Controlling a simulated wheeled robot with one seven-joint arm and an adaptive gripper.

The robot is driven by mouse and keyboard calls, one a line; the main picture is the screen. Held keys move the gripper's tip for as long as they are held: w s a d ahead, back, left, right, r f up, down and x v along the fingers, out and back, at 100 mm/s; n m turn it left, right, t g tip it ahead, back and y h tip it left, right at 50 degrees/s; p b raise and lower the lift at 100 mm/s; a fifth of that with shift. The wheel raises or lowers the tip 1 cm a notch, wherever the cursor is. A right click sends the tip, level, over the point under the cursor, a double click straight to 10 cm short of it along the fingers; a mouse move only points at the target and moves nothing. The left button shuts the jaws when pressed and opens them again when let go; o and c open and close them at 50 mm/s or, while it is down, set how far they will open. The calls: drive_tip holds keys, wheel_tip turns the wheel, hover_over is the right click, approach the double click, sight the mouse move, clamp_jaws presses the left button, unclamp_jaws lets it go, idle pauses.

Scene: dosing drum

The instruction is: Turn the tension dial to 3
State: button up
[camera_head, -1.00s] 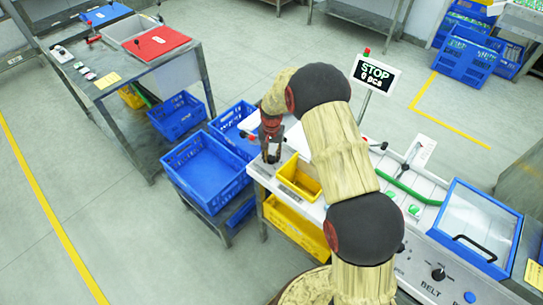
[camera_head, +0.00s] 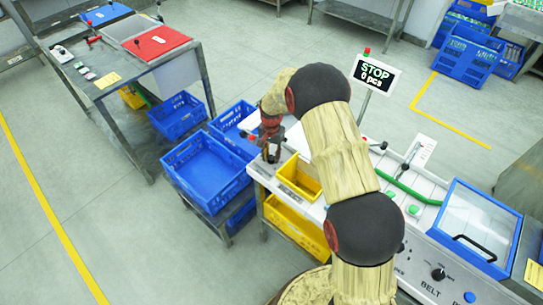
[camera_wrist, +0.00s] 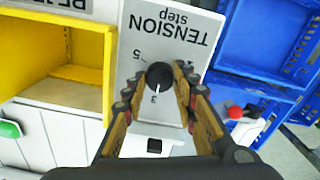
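The tension dial (camera_wrist: 160,76) is a dark round knob on a grey plate (camera_wrist: 172,27) marked "TENSION step", whose lettering appears upside down in the wrist view. Its white pointer line points toward the printed 3; a 5 shows at the upper left. My gripper (camera_wrist: 157,84) has its two fingers on either side of the knob. The fingers are apart, with a gap visible on the left; the right fingertip is very close to the knob, and contact cannot be told. In the head view my gripper (camera_head: 270,154) is low over the left end of the white machine, hiding the dial.
A yellow bin (camera_wrist: 108,68) stands left of the dial plate in the wrist view. Blue crates (camera_wrist: 268,32) and a red-topped button (camera_wrist: 235,112) are to the right. In the head view a screen (camera_head: 376,74) reads "STOP 0 pcs". A blue-framed lid (camera_head: 478,228) sits further right.

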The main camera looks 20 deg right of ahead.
sight(271, 158)
drive_tip(key=o, duration=0.4)
wheel_tip(271, 158, up, 12)
idle(0.7)
idle(0.5)
